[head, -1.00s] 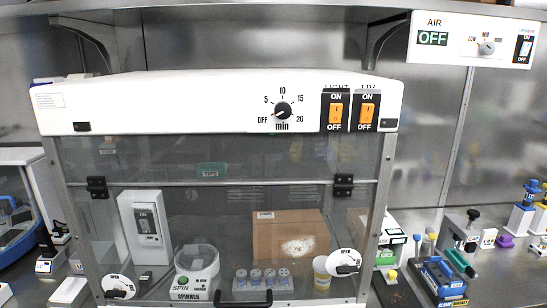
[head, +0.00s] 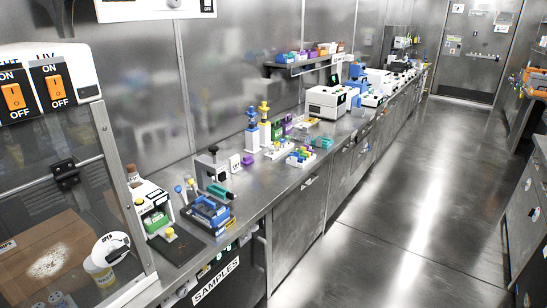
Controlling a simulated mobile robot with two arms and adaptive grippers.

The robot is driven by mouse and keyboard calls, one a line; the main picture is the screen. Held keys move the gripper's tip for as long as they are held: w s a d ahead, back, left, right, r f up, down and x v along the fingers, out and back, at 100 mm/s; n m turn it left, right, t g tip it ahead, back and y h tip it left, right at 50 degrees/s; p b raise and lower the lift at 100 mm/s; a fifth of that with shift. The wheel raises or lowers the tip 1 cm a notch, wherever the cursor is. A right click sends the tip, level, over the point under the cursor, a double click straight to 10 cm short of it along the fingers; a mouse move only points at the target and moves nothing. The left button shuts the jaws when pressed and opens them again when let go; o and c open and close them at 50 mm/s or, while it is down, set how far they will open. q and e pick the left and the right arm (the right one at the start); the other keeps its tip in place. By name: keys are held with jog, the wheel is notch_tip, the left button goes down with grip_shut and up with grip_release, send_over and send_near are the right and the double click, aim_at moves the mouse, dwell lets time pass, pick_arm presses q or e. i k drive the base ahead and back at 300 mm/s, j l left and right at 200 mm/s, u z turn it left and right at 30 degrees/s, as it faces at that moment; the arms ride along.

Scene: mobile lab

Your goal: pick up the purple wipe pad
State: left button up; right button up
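A small purple item (head: 248,161), which looks like the wipe pad, lies on the steel bench (head: 262,184) beside a small white label stand (head: 235,163). It is small in the head view, so its exact shape is hard to tell. Another purple thing (head: 287,125) stands farther back on the bench near the wall. Neither of my grippers shows in the head view.
A glass-fronted cabinet (head: 62,170) stands at the left. A blue rack (head: 208,213), a dark clamp device (head: 212,172), yellow and blue pipettes (head: 264,125) and a tray of coloured tubes (head: 300,156) stand on the bench. The floor (head: 400,220) at right is clear.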

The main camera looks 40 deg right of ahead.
aim_at(247, 160)
jog(key=z, duration=1.05)
